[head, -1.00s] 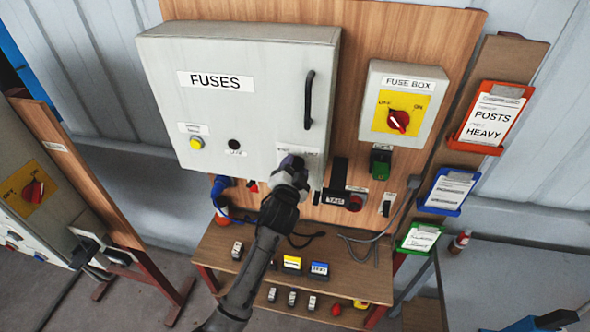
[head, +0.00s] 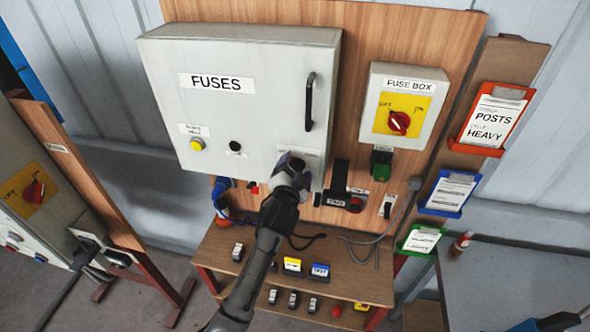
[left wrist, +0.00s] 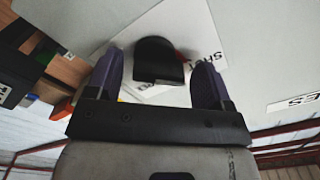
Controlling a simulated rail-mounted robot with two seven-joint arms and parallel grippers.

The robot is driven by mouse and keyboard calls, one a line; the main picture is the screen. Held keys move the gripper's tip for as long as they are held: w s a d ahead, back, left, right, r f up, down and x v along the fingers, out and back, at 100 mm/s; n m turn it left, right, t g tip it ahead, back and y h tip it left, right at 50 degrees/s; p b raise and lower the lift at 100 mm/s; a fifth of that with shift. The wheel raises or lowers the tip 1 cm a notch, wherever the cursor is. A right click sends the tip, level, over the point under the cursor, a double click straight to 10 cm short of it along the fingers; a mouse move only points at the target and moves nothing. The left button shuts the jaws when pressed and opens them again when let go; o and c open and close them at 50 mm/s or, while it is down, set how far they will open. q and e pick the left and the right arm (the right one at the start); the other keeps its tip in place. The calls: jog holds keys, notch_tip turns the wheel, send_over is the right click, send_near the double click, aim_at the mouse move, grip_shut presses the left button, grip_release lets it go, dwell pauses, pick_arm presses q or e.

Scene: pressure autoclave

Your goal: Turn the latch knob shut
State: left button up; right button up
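The dark latch knob (left wrist: 158,62) sits on a white label plate on the grey fuses cabinet (head: 235,100), beside lettering partly reading SHUT. In the left wrist view the two purple fingers of my left gripper (left wrist: 157,78) stand on either side of the knob. The gripper is open, with a narrow gap showing on both sides of the knob. In the head view my left gripper (head: 292,164) is at the lower right of the cabinet door and hides the knob. My right gripper is not in view.
A black door handle (head: 309,102) stands out above my left gripper. A grey fuse box (head: 433,83) with a red switch is to the right. A wooden bench (head: 222,240) with several small blocks lies below. A second panel is at the left.

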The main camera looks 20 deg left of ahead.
pick_arm(q)
jog(key=shift+s+f, duration=0.1)
jog(key=s+d+b, duration=0.1)
jog(key=s+d, duration=0.1)
jog(key=s, duration=1.1)
jog(key=shift+s+b, duration=0.3)
jog(key=s+a+f+n+g+h, duration=0.15)
jog(key=s+f+g, duration=0.35)
jog(key=s+f, duration=0.5)
jog(key=s+f+n+g, duration=0.2)
jog(key=s+f+g, duration=0.3)
jog(key=s, duration=0.8)
jog(key=s+a+f+n+g+h, duration=0.15)
jog(key=s+f+g, duration=0.25)
jog(key=s+f, duration=0.65)
jog(key=w+r+p+v, duration=0.1)
jog(key=w+p+v, duration=0.2)
jog(key=p+v, duration=1.1)
jog(key=shift+s+d+r, duration=0.2)
jog(key=shift+d+r, duration=0.15)
jog(key=shift+r, duration=0.5)
